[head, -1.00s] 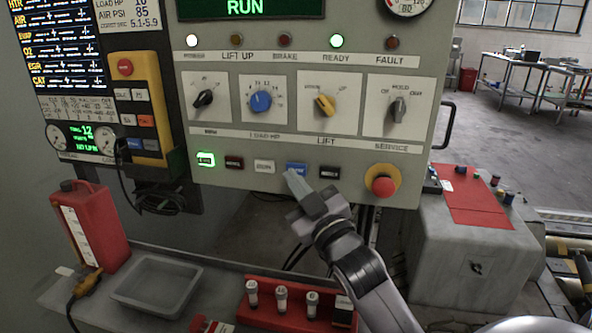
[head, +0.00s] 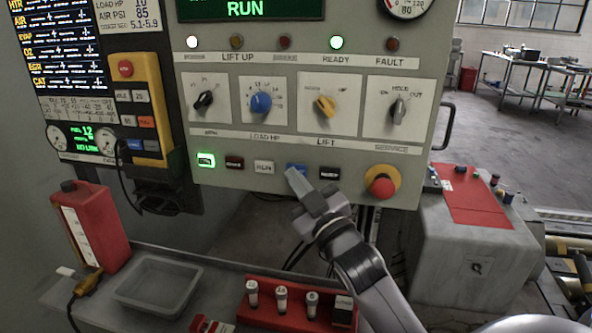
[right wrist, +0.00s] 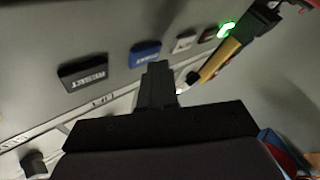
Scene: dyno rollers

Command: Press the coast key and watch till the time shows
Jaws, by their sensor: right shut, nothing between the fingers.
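The control panel (head: 225,182) has a row of keys along its lower edge. The blue key (head: 297,167), whose label I cannot read well, sits in that row; it also shows in the right wrist view (right wrist: 145,54). My right gripper (head: 296,182) is shut and empty, its tip just in front of the blue key's lower edge. In the right wrist view the fingertips (right wrist: 157,68) lie close to the blue key; I cannot tell whether they touch it. The display (head: 245,8) reads RUN. No time figure is legible on it. My left gripper is not in view.
A black key (head: 330,173) marked RESET and a red stop button (head: 382,185) are right of the blue key. A white key (head: 264,167) and a green-lit key (head: 206,160) are left. Below stand a grey tray (head: 125,295) and a red rack (head: 285,319).

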